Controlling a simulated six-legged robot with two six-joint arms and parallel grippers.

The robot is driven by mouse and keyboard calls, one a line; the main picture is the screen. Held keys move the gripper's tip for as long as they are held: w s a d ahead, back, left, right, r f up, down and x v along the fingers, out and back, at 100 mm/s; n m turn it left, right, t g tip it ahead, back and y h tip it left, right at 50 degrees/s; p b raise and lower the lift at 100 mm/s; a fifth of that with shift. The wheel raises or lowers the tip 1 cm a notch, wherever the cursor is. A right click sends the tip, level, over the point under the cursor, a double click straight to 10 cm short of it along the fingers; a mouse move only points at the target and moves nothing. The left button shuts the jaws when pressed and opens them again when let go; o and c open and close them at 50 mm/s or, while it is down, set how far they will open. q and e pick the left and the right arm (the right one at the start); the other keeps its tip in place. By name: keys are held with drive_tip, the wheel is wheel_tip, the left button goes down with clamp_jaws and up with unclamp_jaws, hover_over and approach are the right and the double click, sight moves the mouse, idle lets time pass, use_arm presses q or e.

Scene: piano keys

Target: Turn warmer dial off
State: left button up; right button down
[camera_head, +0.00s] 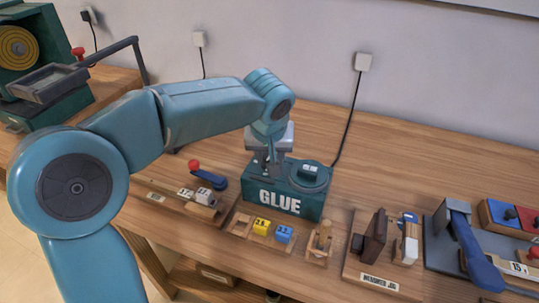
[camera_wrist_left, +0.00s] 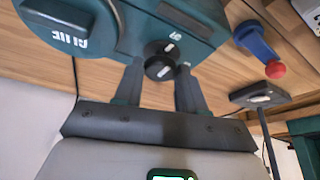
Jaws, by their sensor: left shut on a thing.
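The warmer is a dark green box (camera_head: 285,195) with white GLUE lettering and a round lid on top. It stands on the wooden bench and also fills the top of the left wrist view (camera_wrist_left: 70,38). Its black dial (camera_wrist_left: 158,52) has a white mark and sits by a small white label too small to read surely. My left gripper (camera_wrist_left: 158,73) has one finger on each side of the dial and is shut on it. In the head view my left gripper (camera_head: 264,165) is at the warmer's left end and hides the dial. My right gripper is not in view.
A lever with a red knob (camera_head: 194,165) and numbered blocks stand left of the warmer. A wooden tray with yellow and blue blocks (camera_head: 262,226) lies in front. A wooden jig (camera_head: 380,283) and a blue-handled tool (camera_head: 465,235) are at right. Bare bench lies behind the warmer.

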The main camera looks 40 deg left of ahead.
use_arm(q)
drive_tip(key=shift+n, duration=0.6)
drive_tip(key=shift+y, duration=0.3)
drive_tip(key=o, duration=1)
drive_tip(key=shift+o, duration=0.2)
drive_tip(key=p+v, duration=0.3)
drive_tip(key=v, duration=1.3)
drive_tip(key=shift+w+r, duration=0.2)
drive_tip(key=shift+r, duration=0.1)
